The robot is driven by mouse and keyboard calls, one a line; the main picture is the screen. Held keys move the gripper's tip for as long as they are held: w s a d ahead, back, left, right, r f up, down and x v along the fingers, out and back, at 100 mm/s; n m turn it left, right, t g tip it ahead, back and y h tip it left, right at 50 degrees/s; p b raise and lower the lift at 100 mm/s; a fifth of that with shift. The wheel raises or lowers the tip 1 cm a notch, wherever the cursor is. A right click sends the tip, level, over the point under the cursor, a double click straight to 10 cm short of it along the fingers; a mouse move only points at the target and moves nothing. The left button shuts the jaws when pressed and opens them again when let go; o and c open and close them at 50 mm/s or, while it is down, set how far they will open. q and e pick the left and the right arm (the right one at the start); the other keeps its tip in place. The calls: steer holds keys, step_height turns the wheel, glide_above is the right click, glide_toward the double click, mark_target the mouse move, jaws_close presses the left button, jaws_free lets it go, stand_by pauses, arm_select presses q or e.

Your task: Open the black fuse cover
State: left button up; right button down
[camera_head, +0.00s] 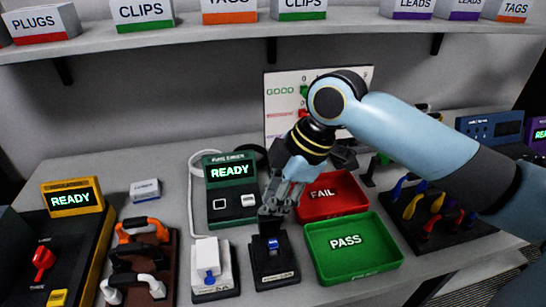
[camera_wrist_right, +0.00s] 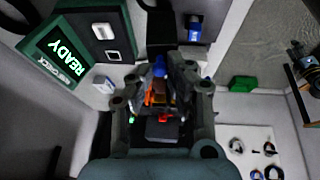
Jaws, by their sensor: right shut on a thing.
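The black fuse block (camera_head: 274,268) stands at the front middle of the bench, with a blue fuse (camera_head: 273,243) showing in it. My right gripper (camera_head: 272,208) reaches down from above and is shut at the block's back upper edge, on the black fuse cover. The cover is mostly hidden by the dark fingers in the head view. In the right wrist view a black part (camera_wrist_right: 161,28) lies just beyond the fingers (camera_wrist_right: 166,75). How far the cover is tilted is hard to tell. My left gripper is out of view.
A white fuse block (camera_head: 210,268) stands close on the left. The green checker (camera_head: 231,190) reading READY is behind. The red FAIL tray (camera_head: 348,207) and green PASS tray (camera_head: 352,262) are close on the right.

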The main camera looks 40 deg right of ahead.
steer(key=shift+s+f, duration=0.1)
steer(key=shift+f, duration=0.05)
steer(key=c, duration=1.2)
jaws_free()
steer(key=shift+c, duration=0.2)
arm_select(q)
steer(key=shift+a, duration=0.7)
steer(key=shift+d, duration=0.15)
arm_select(e)
steer(key=v, duration=1.2)
